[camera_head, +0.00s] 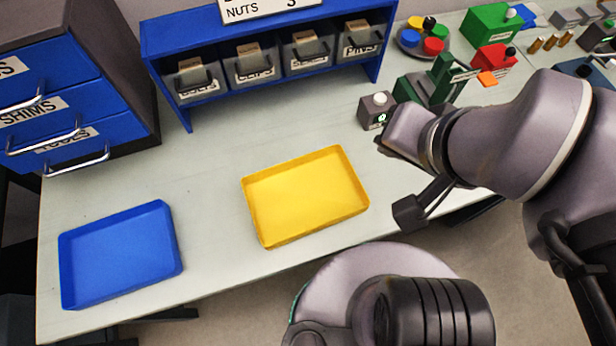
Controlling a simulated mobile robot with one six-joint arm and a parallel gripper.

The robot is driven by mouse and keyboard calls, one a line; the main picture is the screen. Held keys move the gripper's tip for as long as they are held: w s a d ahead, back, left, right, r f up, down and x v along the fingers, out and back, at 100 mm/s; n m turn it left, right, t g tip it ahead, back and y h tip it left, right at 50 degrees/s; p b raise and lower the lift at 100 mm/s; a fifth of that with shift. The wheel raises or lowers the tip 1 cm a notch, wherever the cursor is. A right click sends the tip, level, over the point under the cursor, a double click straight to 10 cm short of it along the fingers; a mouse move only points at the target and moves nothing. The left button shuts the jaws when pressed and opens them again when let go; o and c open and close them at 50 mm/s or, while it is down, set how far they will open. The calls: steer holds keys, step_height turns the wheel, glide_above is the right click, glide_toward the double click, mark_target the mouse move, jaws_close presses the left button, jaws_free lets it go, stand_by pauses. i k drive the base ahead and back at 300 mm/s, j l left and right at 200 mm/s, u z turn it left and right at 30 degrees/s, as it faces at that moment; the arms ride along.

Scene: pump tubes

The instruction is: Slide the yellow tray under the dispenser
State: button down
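The yellow tray (306,196) lies flat and empty on the pale table, near its front edge and slightly turned. No part is labelled as a dispenser, and I cannot tell which thing it is. A blue rack (160,40) with several labelled grey bins stands behind the tray, and a green stand (442,80) is at the back right. My gripper (385,146) is to the right of the tray and apart from it in the picture. Its fingers are mostly hidden by my wrist, so its opening does not show.
An empty blue tray (122,255) lies at the left front. A blue drawer cabinet (55,110) stands at the back left. A small grey box with a white button (376,110) stands between the rack and my arm. The table between yellow tray and rack is clear.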

mark_target(287, 201)
steer(key=j+u, duration=0.4)
steer(key=k+j+u, duration=0.1)
steer(key=u, duration=0.25)
steer(key=j, duration=0.1)
